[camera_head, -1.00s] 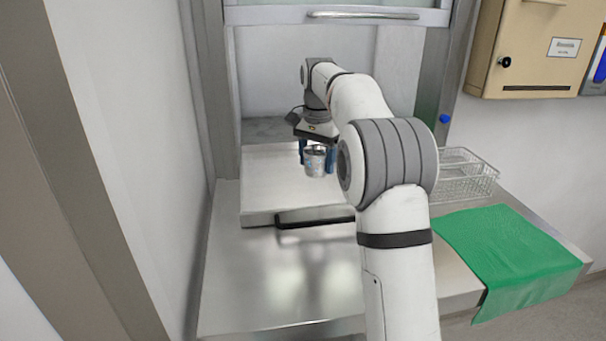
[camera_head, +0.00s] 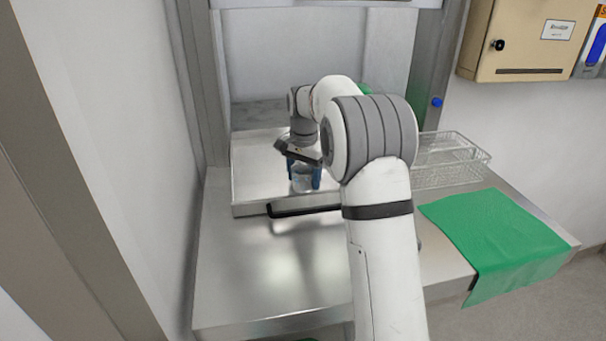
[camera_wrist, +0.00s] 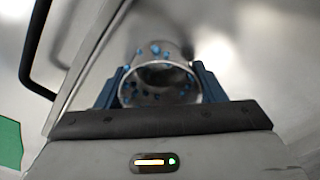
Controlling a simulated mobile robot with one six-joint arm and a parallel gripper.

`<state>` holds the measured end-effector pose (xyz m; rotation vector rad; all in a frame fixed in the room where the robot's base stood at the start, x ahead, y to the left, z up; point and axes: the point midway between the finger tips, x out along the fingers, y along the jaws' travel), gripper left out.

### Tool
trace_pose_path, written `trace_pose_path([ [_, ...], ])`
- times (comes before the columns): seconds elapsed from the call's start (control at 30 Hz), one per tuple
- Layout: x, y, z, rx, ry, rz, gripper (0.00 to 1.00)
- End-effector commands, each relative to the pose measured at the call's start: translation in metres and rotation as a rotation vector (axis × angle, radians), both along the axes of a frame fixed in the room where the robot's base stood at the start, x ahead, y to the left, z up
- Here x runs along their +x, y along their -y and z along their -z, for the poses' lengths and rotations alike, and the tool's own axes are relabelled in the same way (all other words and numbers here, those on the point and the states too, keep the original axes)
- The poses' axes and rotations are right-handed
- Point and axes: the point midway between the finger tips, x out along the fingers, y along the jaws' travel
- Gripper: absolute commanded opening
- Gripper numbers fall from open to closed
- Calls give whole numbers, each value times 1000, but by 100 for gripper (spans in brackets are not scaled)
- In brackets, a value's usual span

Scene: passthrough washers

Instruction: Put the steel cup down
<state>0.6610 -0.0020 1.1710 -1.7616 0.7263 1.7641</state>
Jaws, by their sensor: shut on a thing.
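The steel cup (camera_head: 302,178) is small and shiny with blue specks. My gripper (camera_head: 303,173) is shut on it, with one blue finger on each side. In the wrist view the cup (camera_wrist: 160,56) sits between the two fingers of my gripper (camera_wrist: 160,88), its round rim towards the camera. In the head view the cup is over the front part of a raised steel tray (camera_head: 250,190) in the hatch. I cannot tell whether its base touches the tray. My arm hides the tray's right side.
A black handle bar (camera_head: 300,210) runs along the tray's front edge. A wire basket (camera_head: 450,160) and a green cloth (camera_head: 495,240) lie on the right of the steel counter (camera_head: 250,270). The counter's front left is clear. Steel frame posts flank the hatch.

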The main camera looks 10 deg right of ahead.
Motion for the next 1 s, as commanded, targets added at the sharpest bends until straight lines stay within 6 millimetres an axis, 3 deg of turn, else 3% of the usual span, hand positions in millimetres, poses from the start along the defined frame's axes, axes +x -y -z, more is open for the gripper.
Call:
trace_pose_path([
  [0.23, 0, 1, 3, 1, 1, 1, 39],
  [0.27, 0, 1, 3, -1, 1, 1, 63],
  [0.5, 0, 1, 2, 0, 1, 1, 83],
  [0.83, 0, 1, -3, 0, 1, 2, 84],
  [1.0, 1, 2, -27, 0, 6, 2, 84],
])
